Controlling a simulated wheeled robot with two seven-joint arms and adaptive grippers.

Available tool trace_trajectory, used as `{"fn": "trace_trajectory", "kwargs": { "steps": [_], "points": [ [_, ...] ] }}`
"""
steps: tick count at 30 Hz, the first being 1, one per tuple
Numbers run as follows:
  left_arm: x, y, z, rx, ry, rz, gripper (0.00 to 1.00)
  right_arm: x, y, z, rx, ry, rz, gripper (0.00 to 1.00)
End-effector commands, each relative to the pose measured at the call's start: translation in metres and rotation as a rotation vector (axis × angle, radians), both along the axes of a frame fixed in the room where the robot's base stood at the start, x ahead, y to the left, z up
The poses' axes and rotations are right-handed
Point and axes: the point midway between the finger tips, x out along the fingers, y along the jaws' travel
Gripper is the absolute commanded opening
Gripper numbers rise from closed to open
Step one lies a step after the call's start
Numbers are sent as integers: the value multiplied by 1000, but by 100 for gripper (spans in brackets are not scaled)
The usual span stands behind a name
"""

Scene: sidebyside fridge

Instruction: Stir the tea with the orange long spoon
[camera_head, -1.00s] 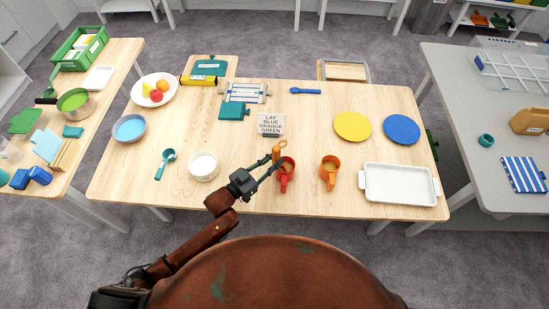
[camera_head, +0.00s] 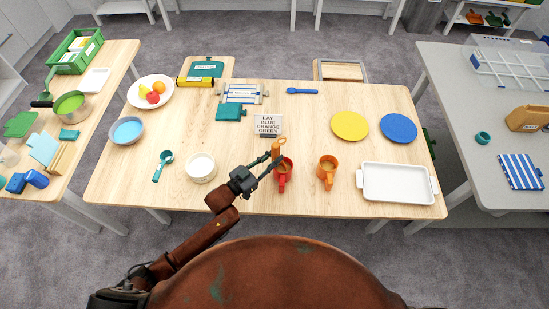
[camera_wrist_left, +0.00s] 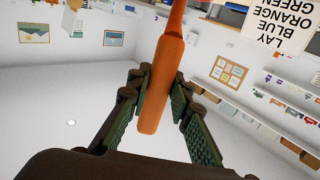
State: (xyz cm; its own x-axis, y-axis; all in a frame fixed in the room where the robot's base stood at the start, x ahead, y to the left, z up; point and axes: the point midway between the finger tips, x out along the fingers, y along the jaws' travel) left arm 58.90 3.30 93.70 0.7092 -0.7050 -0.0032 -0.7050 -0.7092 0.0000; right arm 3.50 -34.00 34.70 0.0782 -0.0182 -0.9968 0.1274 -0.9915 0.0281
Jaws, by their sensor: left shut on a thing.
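My left gripper (camera_head: 270,162) is shut on the orange long spoon (camera_head: 276,148) by its handle. The orange handle (camera_wrist_left: 161,85) also shows between the fingers in the left wrist view. The spoon is at the red mug (camera_head: 284,173), and its lower end is hidden, so I cannot tell how deep it reaches. Brown tea shows inside the red mug. An orange mug (camera_head: 327,170) with a brown liquid stands just to the right. My right gripper is not in view.
A sign (camera_head: 268,125) stands behind the red mug. A white bowl (camera_head: 201,168) is on the left and a white tray (camera_head: 398,184) on the right. Yellow (camera_head: 350,127) and blue (camera_head: 398,128) discs lie behind the tray. The table's front edge is close to the mugs.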

Motion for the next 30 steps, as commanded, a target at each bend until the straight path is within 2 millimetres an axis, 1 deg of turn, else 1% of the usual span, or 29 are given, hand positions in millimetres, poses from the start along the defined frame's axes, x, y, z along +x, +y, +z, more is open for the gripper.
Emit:
{"fn": "trace_trajectory", "kwargs": {
  "steps": [2,4,7,10,17,20,30],
  "points": [
    [-1,2,0,1,-1,0,0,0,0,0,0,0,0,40],
    [-4,8,-1,1,0,0,0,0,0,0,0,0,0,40],
    [-16,7,0,-3,1,-1,0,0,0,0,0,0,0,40],
    [-9,-1,1,-1,-2,0,0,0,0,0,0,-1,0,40],
    [-9,0,1,1,-1,0,0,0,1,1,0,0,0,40],
    [-9,0,5,0,-1,0,0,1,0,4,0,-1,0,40],
    [-9,0,32,0,-1,0,0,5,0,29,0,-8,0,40]
  ]
}}
